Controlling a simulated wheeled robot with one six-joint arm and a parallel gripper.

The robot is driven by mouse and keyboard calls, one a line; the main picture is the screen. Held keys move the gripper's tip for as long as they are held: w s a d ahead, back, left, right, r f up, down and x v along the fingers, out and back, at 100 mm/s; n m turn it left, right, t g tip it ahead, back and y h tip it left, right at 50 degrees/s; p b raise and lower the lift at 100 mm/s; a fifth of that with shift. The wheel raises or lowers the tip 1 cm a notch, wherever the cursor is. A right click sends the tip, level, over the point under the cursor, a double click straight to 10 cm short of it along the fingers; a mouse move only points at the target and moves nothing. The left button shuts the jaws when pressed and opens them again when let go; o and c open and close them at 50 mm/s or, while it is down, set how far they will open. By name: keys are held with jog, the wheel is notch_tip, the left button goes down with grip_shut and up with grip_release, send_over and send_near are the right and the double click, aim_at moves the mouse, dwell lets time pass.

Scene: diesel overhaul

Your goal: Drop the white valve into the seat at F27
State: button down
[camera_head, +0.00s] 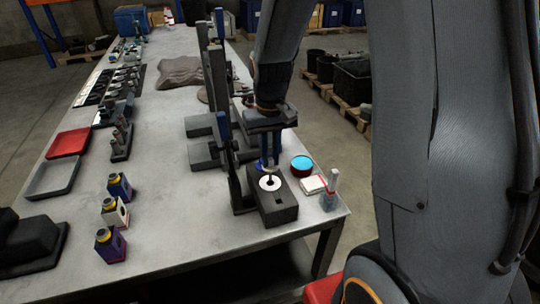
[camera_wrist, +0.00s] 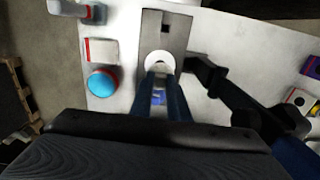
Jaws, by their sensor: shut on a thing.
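A dark block (camera_head: 283,212) stands near the right front edge of the table, with a small square opening in its top. A white disc (camera_head: 269,183), seemingly the head of the white valve, shows at the block's top around a dark stem. It shows in the wrist view as a white ring (camera_wrist: 160,59). My gripper (camera_head: 269,166) points down over it, its blue fingers closed on the stem. Whether the disc rests on the block or hangs just above it, I cannot tell. The seat under it is hidden, and no F27 label is readable.
A red tin with a blue top (camera_head: 301,163), a white and red box (camera_head: 313,185) and a grey bottle (camera_head: 330,190) stand right of the block. A tall dark upright (camera_head: 238,190) stands close on its left.

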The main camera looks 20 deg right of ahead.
aim_at(270, 179)
jog(key=shift+f+b, duration=0.4)
jog(key=shift+f, duration=1)
dwell(0.5)
jog(key=shift+f, duration=0.3)
jog(key=shift+f+b, duration=0.4)
jog(key=shift+f, duration=0.5)
dwell(0.6)
jog(key=shift+f, duration=0.3)
jog(key=shift+f, duration=0.2)
dwell(0.4)
jog(key=c, duration=1.2)
grip_release()
jog(key=shift+r, duration=0.1)
